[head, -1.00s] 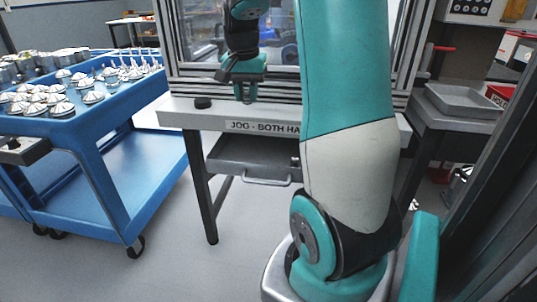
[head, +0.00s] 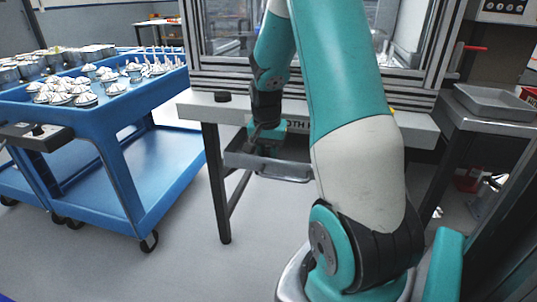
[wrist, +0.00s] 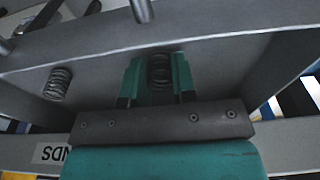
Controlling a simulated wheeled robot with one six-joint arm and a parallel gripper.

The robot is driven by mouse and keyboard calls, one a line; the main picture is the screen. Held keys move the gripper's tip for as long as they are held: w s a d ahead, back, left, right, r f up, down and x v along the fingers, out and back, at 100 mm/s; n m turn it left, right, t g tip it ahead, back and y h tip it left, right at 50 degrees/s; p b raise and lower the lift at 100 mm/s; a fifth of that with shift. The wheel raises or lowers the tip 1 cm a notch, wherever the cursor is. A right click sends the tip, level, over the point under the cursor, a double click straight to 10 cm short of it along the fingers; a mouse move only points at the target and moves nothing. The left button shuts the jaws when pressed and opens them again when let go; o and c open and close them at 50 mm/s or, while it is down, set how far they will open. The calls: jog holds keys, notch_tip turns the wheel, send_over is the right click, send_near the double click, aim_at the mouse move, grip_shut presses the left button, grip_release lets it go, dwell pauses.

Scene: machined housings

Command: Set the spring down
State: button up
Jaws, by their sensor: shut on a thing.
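A dark coil spring (wrist: 160,70) stands between the two fingers of my gripper (wrist: 157,76) in the wrist view. The gripper is shut on it. A second, similar spring (wrist: 57,84) lies to the left on a grey surface, apart from the fingers. In the head view my gripper (head: 266,140) is low at the front of the bench, over the open grey drawer (head: 290,173). The springs cannot be made out in the head view. Whether the held spring touches the drawer floor I cannot tell.
The white bench edge (head: 190,106) runs just above the drawer, with a black knob (head: 222,97) on top. A blue cart (head: 125,190) with metal parts stands at left. A grey tray (head: 490,102) is on the right bench. Grey rods (wrist: 142,10) show near the spring.

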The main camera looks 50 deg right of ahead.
jog(key=shift+f, duration=0.3)
jog(key=o, duration=0.9)
notch_tip(320, 180, up, 12)
jog(key=a+p, duration=0.1)
jog(key=p, duration=0.2)
jog(key=s+a+r+n+t+y, duration=0.1)
jog(key=a+r+n+y, duration=0.15)
jog(key=a+n, duration=1.3)
jog(key=s+a+r+n+y, duration=0.1)
jog(key=s+a+n, duration=0.1)
jog(key=s+a, duration=0.5)
jog(key=s+a+r+n+g+y, duration=0.1)
jog(key=s+a, duration=0.6)
jog(key=a, duration=0.7)
jog(key=shift+a+r+n+g+y, duration=0.15)
jog(key=shift+a+n+g+y, duration=0.25)
jog(key=shift+n, duration=0.65)
